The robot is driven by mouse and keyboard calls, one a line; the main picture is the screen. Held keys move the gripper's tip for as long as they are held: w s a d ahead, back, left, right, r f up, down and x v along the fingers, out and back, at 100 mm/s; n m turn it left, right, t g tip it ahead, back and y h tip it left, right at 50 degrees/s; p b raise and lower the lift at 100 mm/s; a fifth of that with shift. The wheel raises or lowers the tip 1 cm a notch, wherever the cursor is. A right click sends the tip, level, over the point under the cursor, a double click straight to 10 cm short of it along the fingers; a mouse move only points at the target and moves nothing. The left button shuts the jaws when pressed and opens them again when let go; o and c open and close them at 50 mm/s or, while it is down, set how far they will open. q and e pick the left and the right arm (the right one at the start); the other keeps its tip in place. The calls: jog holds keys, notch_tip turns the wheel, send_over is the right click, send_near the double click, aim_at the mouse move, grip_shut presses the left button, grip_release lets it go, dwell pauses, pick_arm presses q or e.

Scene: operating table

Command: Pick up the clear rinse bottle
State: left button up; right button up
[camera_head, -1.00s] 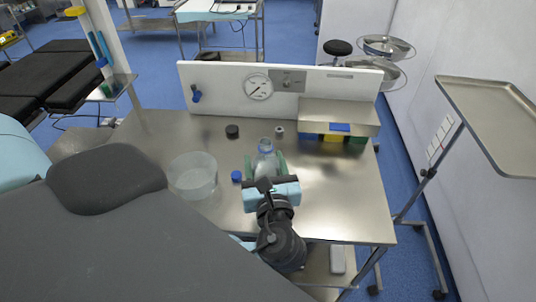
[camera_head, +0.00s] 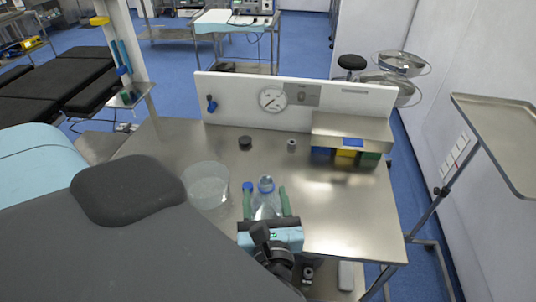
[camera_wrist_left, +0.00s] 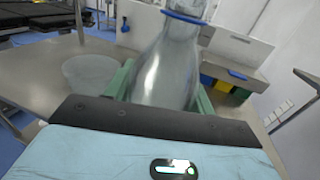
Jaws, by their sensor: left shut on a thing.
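The clear rinse bottle (camera_head: 266,203) stands roughly upright between the green fingers of my left gripper (camera_head: 267,203). The gripper is shut on its body. In the left wrist view the bottle (camera_wrist_left: 166,70) fills the middle, with a blue ring at its neck and a green finger (camera_wrist_left: 120,80) on each side; its top is cut off. In the head view it shows over the front part of the steel table (camera_head: 345,215); a gap below it cannot be made out. My right gripper is not in view.
A clear round tub (camera_head: 207,187) stands left of the bottle. A small blue cap (camera_head: 248,187) is close beside the left finger. A black cap (camera_head: 245,142) and a small metal piece (camera_head: 292,146) lie farther back. A bin shelf (camera_head: 350,133) stands at the back right. The table's right part is bare.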

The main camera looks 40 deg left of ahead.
pick_arm(q)
jog(key=shift+s+d+r, duration=0.1)
jog(key=shift+s+d, duration=0.05)
jog(key=shift+s, duration=0.25)
dwell(0.3)
